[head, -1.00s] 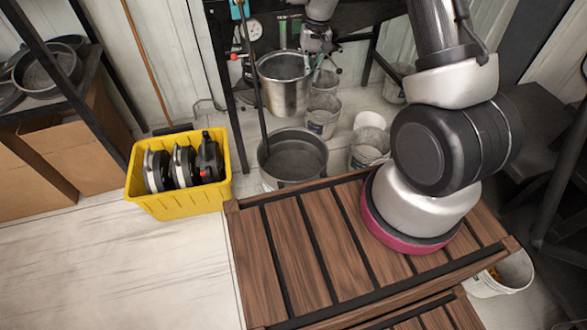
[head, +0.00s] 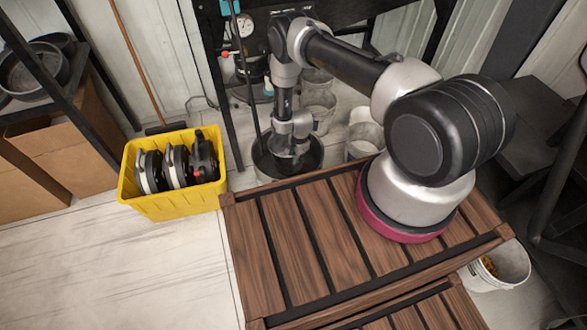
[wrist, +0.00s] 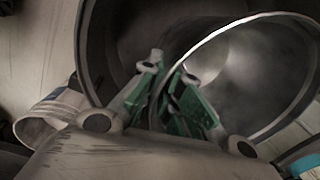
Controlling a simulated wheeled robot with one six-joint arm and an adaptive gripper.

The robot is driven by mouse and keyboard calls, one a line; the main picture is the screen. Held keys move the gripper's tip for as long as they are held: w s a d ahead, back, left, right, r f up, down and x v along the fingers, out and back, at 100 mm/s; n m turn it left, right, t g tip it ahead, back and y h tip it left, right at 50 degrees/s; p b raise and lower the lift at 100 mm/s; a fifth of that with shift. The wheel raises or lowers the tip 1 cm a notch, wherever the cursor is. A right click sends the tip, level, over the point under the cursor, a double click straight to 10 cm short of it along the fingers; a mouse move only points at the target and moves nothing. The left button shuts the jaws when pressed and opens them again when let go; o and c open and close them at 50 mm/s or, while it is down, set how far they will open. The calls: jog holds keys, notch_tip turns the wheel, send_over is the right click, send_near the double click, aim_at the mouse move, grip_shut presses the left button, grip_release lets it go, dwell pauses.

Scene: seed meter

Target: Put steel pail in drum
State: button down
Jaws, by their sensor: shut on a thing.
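The drum (head: 265,176) is a large grey open-topped cylinder on the floor behind the wooden crate. Its dark inner wall (wrist: 103,45) fills the upper left of the wrist view. My gripper (wrist: 168,98) has green fingertips and is shut on the rim of the steel pail (wrist: 235,70). In the head view my gripper (head: 285,157) reaches down over the drum's mouth, and wrist and shadow largely hide the pail. I cannot tell whether the pail touches the drum's bottom.
A yellow bin (head: 165,203) with black discs stands left of the drum. The slatted wooden crate (head: 300,240) is in front. Several white buckets (head: 362,140) stand close at the drum's right. A thin dark upright rod (head: 246,85) is close behind the drum.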

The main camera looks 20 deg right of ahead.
aim_at(297, 166)
notch_tip(297, 166, down, 7)
jog(key=shift+r, duration=0.2)
jog(key=c, duration=1.6)
grip_release()
jog(key=shift+c, duration=0.2)
jog(key=shift+r, duration=0.15)
